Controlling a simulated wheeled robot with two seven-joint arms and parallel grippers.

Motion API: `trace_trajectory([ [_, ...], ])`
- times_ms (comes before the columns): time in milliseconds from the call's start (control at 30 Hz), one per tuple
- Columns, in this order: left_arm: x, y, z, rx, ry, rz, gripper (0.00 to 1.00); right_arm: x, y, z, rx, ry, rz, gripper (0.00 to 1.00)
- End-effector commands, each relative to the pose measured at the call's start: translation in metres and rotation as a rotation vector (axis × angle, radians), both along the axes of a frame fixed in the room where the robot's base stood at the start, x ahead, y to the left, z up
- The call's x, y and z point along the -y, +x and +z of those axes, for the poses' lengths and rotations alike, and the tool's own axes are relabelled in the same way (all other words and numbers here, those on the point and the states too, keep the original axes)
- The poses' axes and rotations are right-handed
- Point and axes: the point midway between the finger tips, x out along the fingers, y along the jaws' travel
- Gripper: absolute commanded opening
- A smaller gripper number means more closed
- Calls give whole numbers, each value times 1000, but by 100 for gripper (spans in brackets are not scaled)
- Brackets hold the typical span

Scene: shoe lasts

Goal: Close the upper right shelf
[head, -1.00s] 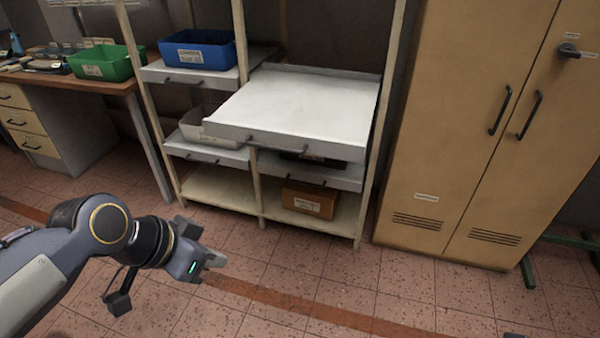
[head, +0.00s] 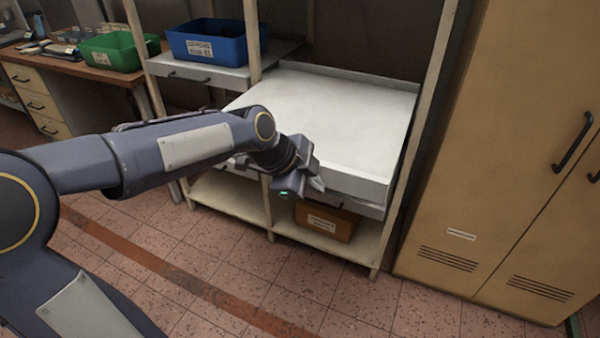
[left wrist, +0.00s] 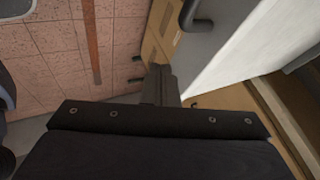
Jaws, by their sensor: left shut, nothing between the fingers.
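The upper right shelf (head: 340,105) is a white pull-out tray in the rack, standing out forward of the posts in the head view. My left gripper (head: 318,184) is shut and empty at the front edge of this shelf, right of its middle. I cannot tell whether it touches. My left forearm hides part of the shelf front and its handle in the head view. In the left wrist view the shut fingers (left wrist: 161,84) show near the grey shelf front (left wrist: 215,35), with a dark handle (left wrist: 189,17) above them. My right gripper is not in view.
A blue bin (head: 213,42) stands on the upper left shelf (head: 200,74). An orange-brown box (head: 328,222) sits low in the rack. A tan cabinet (head: 500,150) stands close on the right. A desk on the left holds a green bin (head: 112,50). The tiled floor in front is clear.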

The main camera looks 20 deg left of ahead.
Motion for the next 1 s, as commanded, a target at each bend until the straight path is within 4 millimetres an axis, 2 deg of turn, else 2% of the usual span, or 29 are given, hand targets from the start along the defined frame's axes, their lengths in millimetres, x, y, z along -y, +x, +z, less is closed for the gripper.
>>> trace_trajectory([
  [33, 5, 4, -10, -5, 0, -3, 0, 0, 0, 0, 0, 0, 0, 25],
  [200, 5, 30, -6, -2, 0, 2, 0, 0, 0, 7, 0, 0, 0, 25],
  [333, 6, 40, -6, -2, -1, 1, 0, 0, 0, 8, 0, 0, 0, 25],
  [1000, 6, 50, -8, 0, 0, 3, 0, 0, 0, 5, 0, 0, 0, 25],
])
